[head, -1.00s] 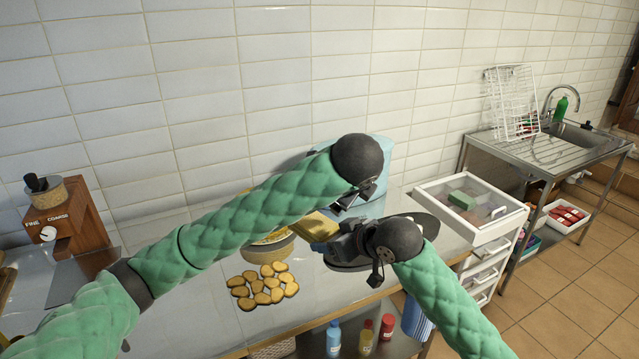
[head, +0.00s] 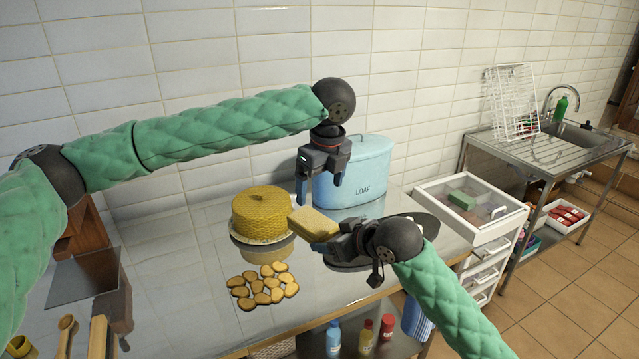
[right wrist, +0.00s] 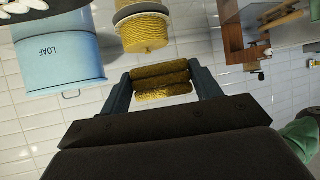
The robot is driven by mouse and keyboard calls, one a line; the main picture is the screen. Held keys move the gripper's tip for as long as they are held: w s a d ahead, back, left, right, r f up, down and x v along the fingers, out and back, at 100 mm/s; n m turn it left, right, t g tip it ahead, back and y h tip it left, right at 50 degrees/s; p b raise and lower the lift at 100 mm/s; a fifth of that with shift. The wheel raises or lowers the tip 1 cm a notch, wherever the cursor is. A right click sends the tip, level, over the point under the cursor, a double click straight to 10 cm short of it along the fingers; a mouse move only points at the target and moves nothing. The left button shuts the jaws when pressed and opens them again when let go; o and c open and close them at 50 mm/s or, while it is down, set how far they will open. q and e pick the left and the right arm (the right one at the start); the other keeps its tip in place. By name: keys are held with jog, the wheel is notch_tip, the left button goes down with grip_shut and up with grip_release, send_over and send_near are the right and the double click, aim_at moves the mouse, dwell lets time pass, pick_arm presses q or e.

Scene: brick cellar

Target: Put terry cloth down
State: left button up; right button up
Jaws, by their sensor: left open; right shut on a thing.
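A yellow folded terry cloth (head: 313,224) is held above the steel counter. My right gripper (head: 338,242) is shut on it, with the cloth sticking out to the left. In the right wrist view the terry cloth (right wrist: 162,82) sits folded between both fingers. My left gripper (head: 318,190) is open and empty, pointing down above the cloth and apart from it, in front of the blue tin. What lies directly under my right gripper is partly hidden by it.
A blue LOAF tin (head: 352,172) stands behind. A yellow textured round thing (head: 262,214) sits left of the cloth. Several golden round pieces (head: 262,287) lie in front. A dark oval thing (head: 345,267) is partly behind my right gripper. White drawers (head: 470,207) stand right.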

aim_at(315, 221)
pick_arm(q)
jog(key=f, duration=0.4)
jog(key=w+a+f, duration=0.1)
jog(key=f, duration=0.6)
jog(key=shift+w+a+f, duration=0.2)
jog(key=shift+a+f, duration=0.05)
jog(key=shift+f, duration=0.05)
jog(key=c, duration=1)
jog(key=shift+o, duration=0.2)
pick_arm(e)
jog(key=o, duration=0.9)
jog(key=shift+o, duration=0.2)
